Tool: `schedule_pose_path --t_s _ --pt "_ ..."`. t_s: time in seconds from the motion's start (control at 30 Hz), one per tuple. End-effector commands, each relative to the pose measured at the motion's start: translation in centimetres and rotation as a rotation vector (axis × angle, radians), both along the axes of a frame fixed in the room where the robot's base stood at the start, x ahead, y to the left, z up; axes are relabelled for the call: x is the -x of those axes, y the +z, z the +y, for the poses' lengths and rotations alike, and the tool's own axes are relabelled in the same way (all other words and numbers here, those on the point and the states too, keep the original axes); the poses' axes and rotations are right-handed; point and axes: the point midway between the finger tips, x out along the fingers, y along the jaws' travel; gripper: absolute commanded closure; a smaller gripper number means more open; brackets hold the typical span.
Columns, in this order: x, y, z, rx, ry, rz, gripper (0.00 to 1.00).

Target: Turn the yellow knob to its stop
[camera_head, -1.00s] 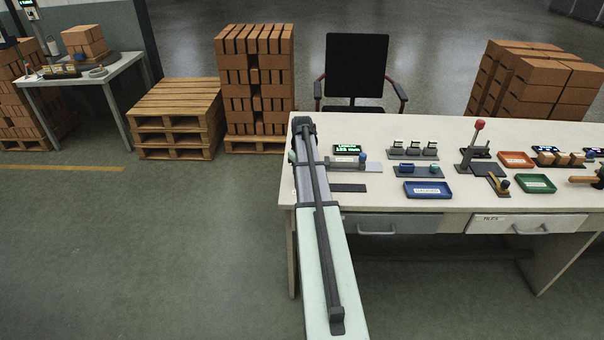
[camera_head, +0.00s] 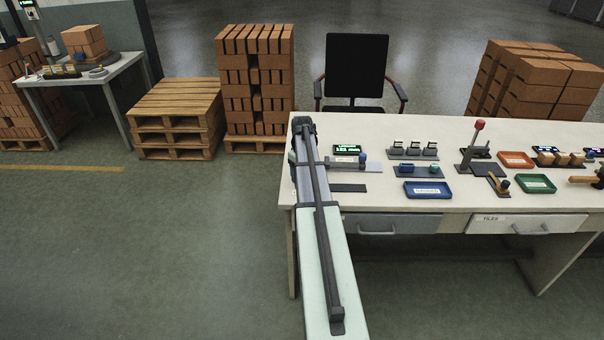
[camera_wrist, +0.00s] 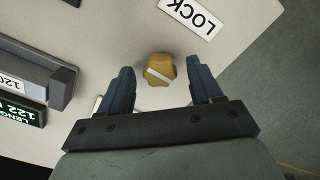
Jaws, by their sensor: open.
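The yellow knob (camera_wrist: 161,70) shows in the wrist view as a small rounded ochre piece with a pale line across its top. It sits on the light table top beside a white label reading LOCK (camera_wrist: 195,14). My gripper (camera_wrist: 163,80) is open, with one dark finger on each side of the knob. Gaps show between the knob and both fingers, so it is not clasped. Whether the fingertips are level with the knob I cannot tell. In the head view my own arm hides the knob and the gripper.
A grey unit (camera_wrist: 35,72) and a green-lit display (camera_wrist: 18,108) stand left of the gripper in the wrist view. In the head view, a blue tray (camera_head: 428,190), an orange tray (camera_head: 516,160) and a red-topped lever (camera_head: 478,126) are further right on the table (camera_head: 400,124).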

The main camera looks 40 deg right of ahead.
Motion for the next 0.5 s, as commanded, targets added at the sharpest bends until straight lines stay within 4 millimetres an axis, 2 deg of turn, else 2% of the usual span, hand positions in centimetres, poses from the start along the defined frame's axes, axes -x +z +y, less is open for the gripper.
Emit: schedule_pose_path --t_s 0.27,0.5 --pt "0.0 0.6 0.0 0.001 0.0 -0.001 0.36" --pt "-0.1 3.9 0.0 0.002 0.0 -0.002 0.36"
